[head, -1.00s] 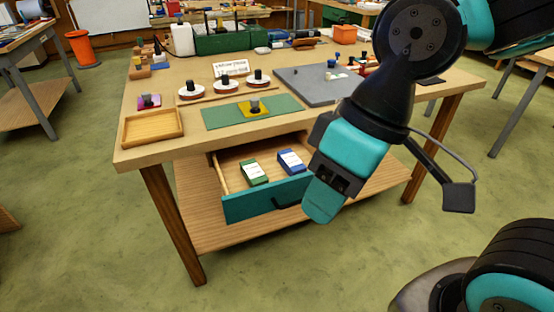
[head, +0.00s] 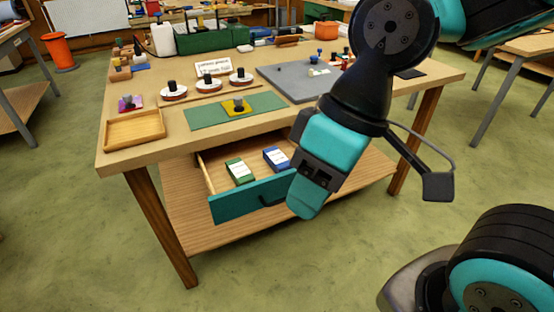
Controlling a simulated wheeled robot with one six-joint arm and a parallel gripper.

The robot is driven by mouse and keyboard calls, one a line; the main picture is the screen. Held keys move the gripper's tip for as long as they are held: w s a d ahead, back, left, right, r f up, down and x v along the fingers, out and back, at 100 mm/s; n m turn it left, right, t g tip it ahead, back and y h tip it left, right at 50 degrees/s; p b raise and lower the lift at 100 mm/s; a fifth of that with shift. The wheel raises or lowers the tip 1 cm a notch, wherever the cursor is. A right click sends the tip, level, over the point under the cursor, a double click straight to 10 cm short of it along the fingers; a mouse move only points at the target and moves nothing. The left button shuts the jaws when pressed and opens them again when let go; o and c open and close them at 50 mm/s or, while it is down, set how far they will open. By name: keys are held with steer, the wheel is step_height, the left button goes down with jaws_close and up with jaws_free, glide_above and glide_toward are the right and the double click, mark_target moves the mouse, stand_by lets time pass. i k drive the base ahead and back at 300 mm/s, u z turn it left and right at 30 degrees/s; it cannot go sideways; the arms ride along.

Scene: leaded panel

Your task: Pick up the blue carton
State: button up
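The blue carton (head: 276,158) has a white label on top and lies in the open drawer (head: 235,205) under the table. A green carton (head: 240,171) with a similar label lies to its left, a little apart. My gripper (head: 303,205) hangs in front of the drawer's right end, with its teal finger end pointing down. It hides the drawer's right side and part of the front handle.
The wooden table (head: 150,89) stands above the drawer. On it are an empty wooden tray (head: 135,130), a green mat (head: 205,116), a grey board (head: 290,87) and several black-knobbed round pieces. A lower shelf (head: 190,222) lies below the drawer. The green floor in front is clear.

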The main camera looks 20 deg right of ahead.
mark_target(276, 159)
steer(key=u, duration=0.05)
steer(key=k, duration=0.65)
steer(key=u, duration=0.4)
steer(key=i, duration=1.25)
steer(key=z, duration=0.4)
